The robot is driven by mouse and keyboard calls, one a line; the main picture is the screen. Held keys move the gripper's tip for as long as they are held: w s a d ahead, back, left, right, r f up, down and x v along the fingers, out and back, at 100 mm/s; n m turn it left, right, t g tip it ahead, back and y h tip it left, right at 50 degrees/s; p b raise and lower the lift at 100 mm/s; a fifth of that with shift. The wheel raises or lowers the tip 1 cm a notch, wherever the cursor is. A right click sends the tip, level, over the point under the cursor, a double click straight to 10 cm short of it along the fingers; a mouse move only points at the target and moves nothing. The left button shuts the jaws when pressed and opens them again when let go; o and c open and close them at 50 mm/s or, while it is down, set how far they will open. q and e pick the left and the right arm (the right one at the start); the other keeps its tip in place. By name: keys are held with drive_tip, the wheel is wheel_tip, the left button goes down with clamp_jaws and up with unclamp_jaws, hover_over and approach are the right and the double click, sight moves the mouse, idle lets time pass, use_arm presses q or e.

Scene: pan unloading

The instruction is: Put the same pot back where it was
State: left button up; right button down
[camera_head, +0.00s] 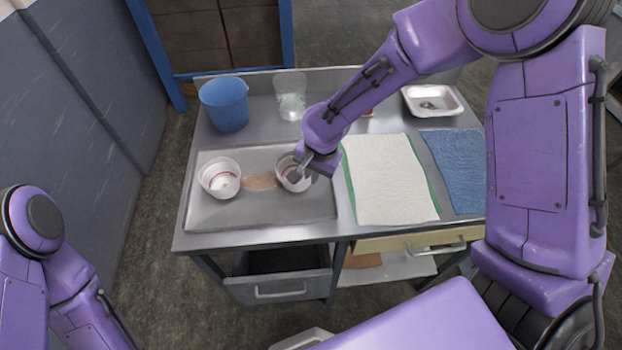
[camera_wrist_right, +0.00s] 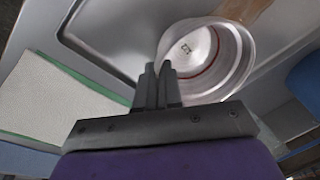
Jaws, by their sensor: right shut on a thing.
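Two white pots stand on the grey tray (camera_head: 265,212) set in the metal table. The left pot (camera_head: 220,178) sits near the tray's left end. The right pot (camera_head: 289,174) is at my right gripper (camera_head: 305,171), partly hidden by it. In the right wrist view, the right gripper (camera_wrist_right: 158,88) is shut on the near wall of this pot (camera_wrist_right: 212,62). The pot looks upright, with a red ring inside. Whether its base touches the tray is not clear. My left gripper is out of view; only part of my left arm shows.
A blue bucket (camera_head: 225,104) and a clear container (camera_head: 290,95) stand at the back. A brown patch (camera_head: 261,181) lies between the pots. A white cloth (camera_head: 388,180), a blue cloth (camera_head: 456,165) and a white dish (camera_head: 433,101) are on the right. The tray's front is clear.

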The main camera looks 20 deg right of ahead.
drive_tip(key=shift+w+f, duration=0.15)
drive_tip(key=shift+w, duration=0.4)
drive_tip(key=c, duration=1.3)
unclamp_jaws()
drive_tip(key=shift+s+r, duration=0.2)
drive_tip(key=shift+s, duration=0.15)
wheel_tip(320, 180, up, 12)
drive_tip(key=s, duration=0.1)
drive_tip(key=shift+s+d+f, duration=0.2)
drive_tip(key=shift+s+d, duration=0.15)
drive_tip(key=shift+s, duration=0.05)
